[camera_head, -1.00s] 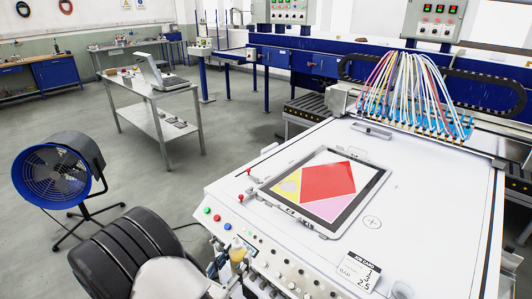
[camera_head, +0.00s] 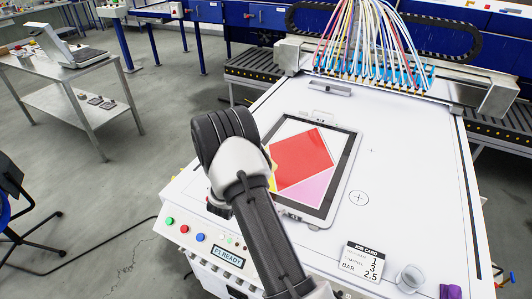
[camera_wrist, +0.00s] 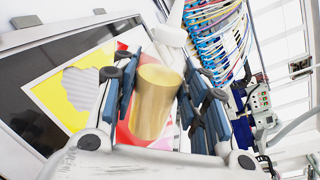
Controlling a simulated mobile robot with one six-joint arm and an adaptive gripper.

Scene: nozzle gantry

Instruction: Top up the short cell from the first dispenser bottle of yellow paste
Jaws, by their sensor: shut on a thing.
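My gripper (camera_wrist: 158,92) is shut on a dispenser bottle of yellow paste (camera_wrist: 155,105), with blue-grey finger pads on both sides. The bottle has a translucent yellowish body and a white cap and nozzle (camera_wrist: 170,30). In the wrist view the yellow cell (camera_wrist: 62,98) lies left of the bottle, with a ragged pale grey patch (camera_wrist: 85,88) in it. In the head view my arm hides the gripper, the bottle and most of the yellow cell; only a yellow sliver (camera_head: 272,182) shows. Red (camera_head: 302,155) and pink (camera_head: 308,187) cells are clear to see.
A dark-bordered frame (camera_head: 345,180) holds the cells on the white table (camera_head: 410,190). A job card (camera_head: 362,260), a clear cup (camera_head: 411,278) and a purple object (camera_head: 450,291) are at the front right. Nozzles with coloured hoses (camera_head: 370,65) stand at the back.

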